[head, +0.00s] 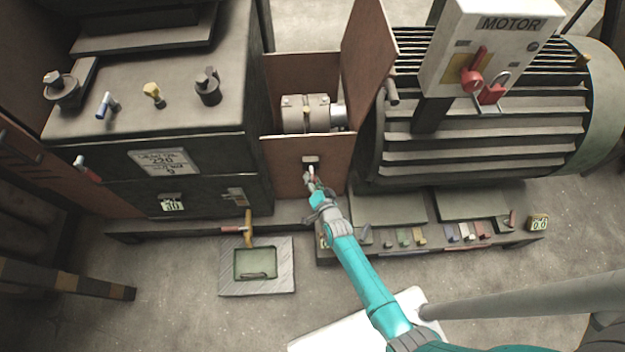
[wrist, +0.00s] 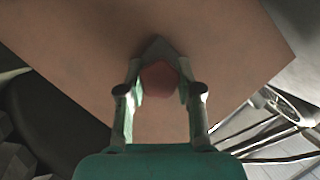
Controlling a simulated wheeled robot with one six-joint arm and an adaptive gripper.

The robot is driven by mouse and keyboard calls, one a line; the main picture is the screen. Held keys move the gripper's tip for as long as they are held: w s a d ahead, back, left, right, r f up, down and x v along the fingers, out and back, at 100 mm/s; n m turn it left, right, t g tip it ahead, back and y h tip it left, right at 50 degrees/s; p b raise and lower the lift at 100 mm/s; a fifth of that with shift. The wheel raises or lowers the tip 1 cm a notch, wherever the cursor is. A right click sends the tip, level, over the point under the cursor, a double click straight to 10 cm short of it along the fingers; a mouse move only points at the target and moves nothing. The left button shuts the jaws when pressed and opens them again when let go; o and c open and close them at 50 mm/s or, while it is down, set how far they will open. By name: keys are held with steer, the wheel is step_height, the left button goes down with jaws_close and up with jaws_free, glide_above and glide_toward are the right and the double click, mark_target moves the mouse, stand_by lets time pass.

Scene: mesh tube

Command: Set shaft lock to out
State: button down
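The likely shaft lock is a small fitting on the brown front panel (head: 290,180) below the shaft coupling. A dark plate (head: 311,159) shows above the gripper in the head view. In the wrist view its dull red knob (wrist: 158,79) stands before a dark bracket (wrist: 157,50). My gripper (head: 311,178) is at this fitting. In the wrist view my gripper (wrist: 159,85) has one finger on each side of the knob, very close. I cannot tell whether the fingers press on it. No lock label is legible.
The coupling (head: 306,112) sits behind the panel, with a raised brown cover (head: 368,60) to its right. The ribbed motor (head: 480,120) stands right, under a MOTOR switch box (head: 490,50). A dark gearbox (head: 150,110) stands left. A low bench (head: 380,253) lies below.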

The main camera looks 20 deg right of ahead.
steer(key=shift+s+a, duration=0.1)
steer(key=shift+s, duration=0.3)
steer(key=c, duration=0.7)
jaws_free()
steer(key=shift+c, duration=0.2)
steer(key=v, duration=1.2)
steer(key=shift+s, duration=0.15)
